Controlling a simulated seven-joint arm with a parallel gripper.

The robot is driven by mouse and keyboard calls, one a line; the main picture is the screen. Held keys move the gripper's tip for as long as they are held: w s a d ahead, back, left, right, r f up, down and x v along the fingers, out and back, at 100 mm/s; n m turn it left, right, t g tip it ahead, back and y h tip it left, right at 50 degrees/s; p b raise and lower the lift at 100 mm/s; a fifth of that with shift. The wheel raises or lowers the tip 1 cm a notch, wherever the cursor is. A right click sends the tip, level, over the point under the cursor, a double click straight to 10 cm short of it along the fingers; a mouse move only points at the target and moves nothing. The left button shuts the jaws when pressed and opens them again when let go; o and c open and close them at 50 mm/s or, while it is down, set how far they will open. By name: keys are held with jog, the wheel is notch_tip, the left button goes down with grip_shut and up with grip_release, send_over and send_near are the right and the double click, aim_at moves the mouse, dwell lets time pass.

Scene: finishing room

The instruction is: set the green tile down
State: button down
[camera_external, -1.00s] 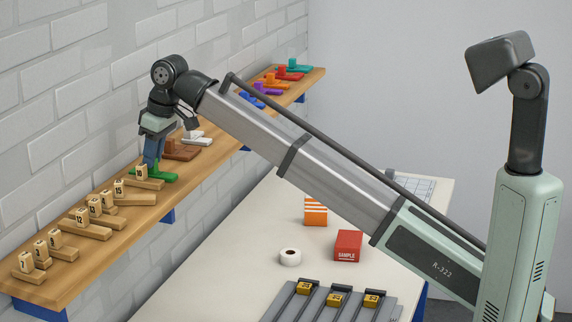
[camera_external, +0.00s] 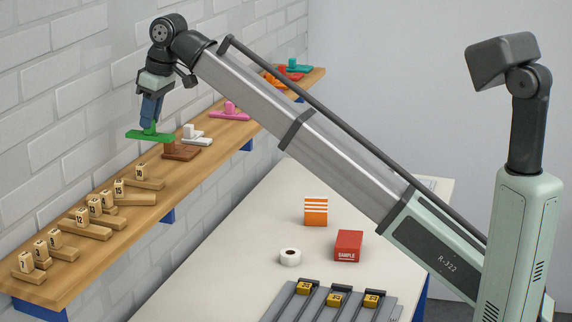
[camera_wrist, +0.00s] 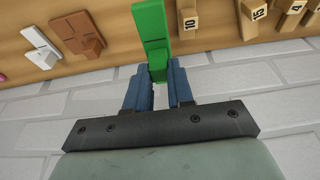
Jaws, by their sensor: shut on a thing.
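The green tile (camera_external: 138,135) is a flat green plate with an upright green grip. My gripper (camera_external: 151,122) is shut on that grip, pointing down, and holds the tile above the wooden shelf (camera_external: 100,249), apparently clear of it. In the wrist view the green tile (camera_wrist: 151,22) extends away from the blue fingers (camera_wrist: 158,74), which close on its grip. Below it on the shelf is bare wood between a brown tile (camera_external: 182,153) and a numbered wooden tile (camera_external: 150,184). The exact gap under the green tile is hard to judge.
Several numbered wooden tiles (camera_external: 84,230) stand along the near shelf. A white tile (camera_external: 196,140), a pink tile (camera_external: 230,113) and other coloured ones stand farther along. The brick wall (camera_external: 60,110) is close behind. The bench below holds an orange-striped box (camera_external: 315,212), a red box (camera_external: 348,246) and a tape roll (camera_external: 290,257).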

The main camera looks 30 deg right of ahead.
jog(key=r, duration=0.6)
jog(key=shift+w+d+r, duration=0.1)
jog(key=shift+w, duration=0.1)
jog(key=w+d+m, duration=0.1)
jog(key=w+d, duration=0.4)
jog(key=d, duration=0.5)
jog(key=w+d+m+h, duration=0.1)
jog(key=w+d+m, duration=0.1)
jog(key=w+d, duration=0.65)
jog(key=w+d+m, duration=0.1)
jog(key=w+d, duration=0.2)
jog(key=d, duration=0.9)
jog(key=w+d+m+t+h, duration=0.15)
jog(key=d+m, duration=0.35)
jog(key=d, duration=3.5)
jog(key=shift+g, duration=0.25)
jog(key=shift+w+d+f, duration=0.1)
jog(key=shift+d+f, duration=0.05)
jog(key=shift+f, duration=8.4)
jog(key=shift+s+d+f, duration=0.1)
jog(key=shift+d+f, duration=0.05)
jog(key=shift+f, duration=8.35)
jog(key=shift+w+d+f, duration=0.1)
jog(key=shift+d+f, duration=0.05)
jog(key=shift+f, duration=8.4)
jog(key=shift+f, duration=0.1)
